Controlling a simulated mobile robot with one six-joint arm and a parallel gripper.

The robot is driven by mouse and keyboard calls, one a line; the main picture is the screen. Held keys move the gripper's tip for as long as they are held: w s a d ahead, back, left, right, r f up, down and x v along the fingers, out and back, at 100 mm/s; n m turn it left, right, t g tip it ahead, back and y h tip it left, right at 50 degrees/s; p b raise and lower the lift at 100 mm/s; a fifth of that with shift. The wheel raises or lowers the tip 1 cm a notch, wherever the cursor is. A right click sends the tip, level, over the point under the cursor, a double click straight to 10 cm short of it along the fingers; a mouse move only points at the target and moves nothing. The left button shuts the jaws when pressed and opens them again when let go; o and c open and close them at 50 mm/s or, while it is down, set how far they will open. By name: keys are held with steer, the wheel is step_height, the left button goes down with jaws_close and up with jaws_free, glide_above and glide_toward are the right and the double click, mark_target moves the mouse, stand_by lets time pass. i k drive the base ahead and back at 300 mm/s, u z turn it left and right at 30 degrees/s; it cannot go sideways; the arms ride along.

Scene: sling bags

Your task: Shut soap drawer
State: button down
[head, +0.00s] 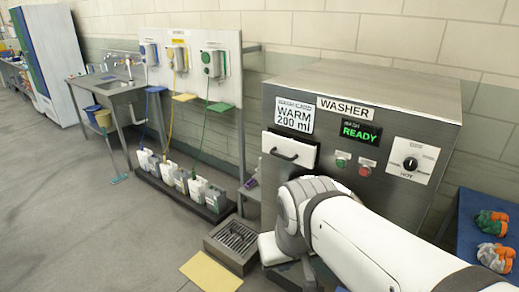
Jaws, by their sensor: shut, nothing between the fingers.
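The washer (365,85) is a grey steel cabinet against the wall, with a lit READY display (361,132). Its soap drawer (289,149) is at the upper left of the front, with a white face and a dark bar handle (285,154). The drawer face appears to stand out from the panel, with a dark gap along its top edge; how far is hard to tell. My white arm crosses the lower right, its grey joint just below the drawer, and hides the washer's lower front. My gripper is not visible.
The dial (410,163), a green button (342,158) and a red button (364,171) sit right of the drawer. A floor grate (232,243) and yellow mat (211,273) lie at lower left. A blue table (482,225) with bundled bags stands at right. Open floor lies left.

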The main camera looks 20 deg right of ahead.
mark_target(303, 154)
steer(key=z, duration=0.05)
steer(key=i, duration=1)
steer(key=u, duration=0.05)
